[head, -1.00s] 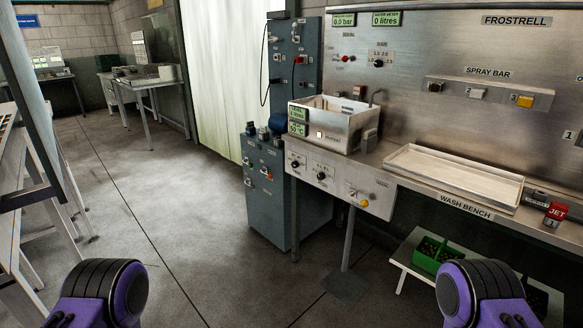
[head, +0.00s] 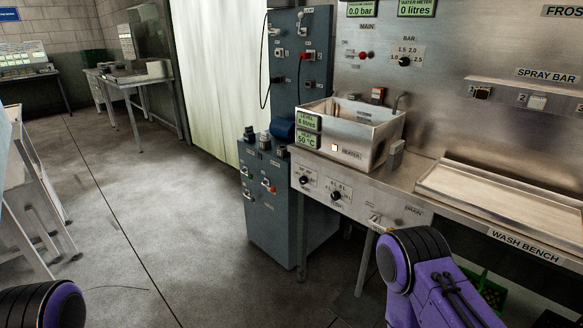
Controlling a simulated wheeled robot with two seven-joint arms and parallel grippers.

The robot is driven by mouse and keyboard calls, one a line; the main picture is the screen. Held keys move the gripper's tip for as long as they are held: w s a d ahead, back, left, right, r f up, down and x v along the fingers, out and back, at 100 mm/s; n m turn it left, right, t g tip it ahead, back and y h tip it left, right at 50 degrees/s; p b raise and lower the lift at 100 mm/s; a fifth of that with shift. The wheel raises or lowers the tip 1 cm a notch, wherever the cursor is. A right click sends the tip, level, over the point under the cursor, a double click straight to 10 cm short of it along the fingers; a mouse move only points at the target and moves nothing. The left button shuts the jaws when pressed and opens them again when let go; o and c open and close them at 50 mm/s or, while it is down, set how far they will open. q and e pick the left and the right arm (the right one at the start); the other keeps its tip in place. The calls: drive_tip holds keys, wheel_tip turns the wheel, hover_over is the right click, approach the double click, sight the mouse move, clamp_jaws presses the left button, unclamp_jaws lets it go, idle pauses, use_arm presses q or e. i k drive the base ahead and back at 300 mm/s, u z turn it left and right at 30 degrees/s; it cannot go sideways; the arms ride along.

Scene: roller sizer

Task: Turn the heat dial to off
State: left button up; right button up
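Two black dials sit on the steel front panel below the square sink (head: 385,155): a left dial (head: 304,180) and a right dial (head: 336,196). Their labels are too small to read surely, so I cannot tell which is the heat dial. A green display (head: 307,139) on the sink reads about 50 °C, under a level display (head: 308,122). A small square light marked HEATER (head: 334,147) glows on the sink's front. Purple and black parts of my arms show at the bottom left and bottom right. Neither gripper is in view.
A blue-grey cabinet (head: 270,225) stands left of the dial panel. The wash bench tray (head: 500,215) lies to the right, with a spray bar panel (head: 535,95) above. The grey floor (head: 150,230) in front of the cabinet and to its left is clear.

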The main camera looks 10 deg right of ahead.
sight(304, 180)
drive_tip(key=i, duration=1.25)
drive_tip(key=z, duration=0.15)
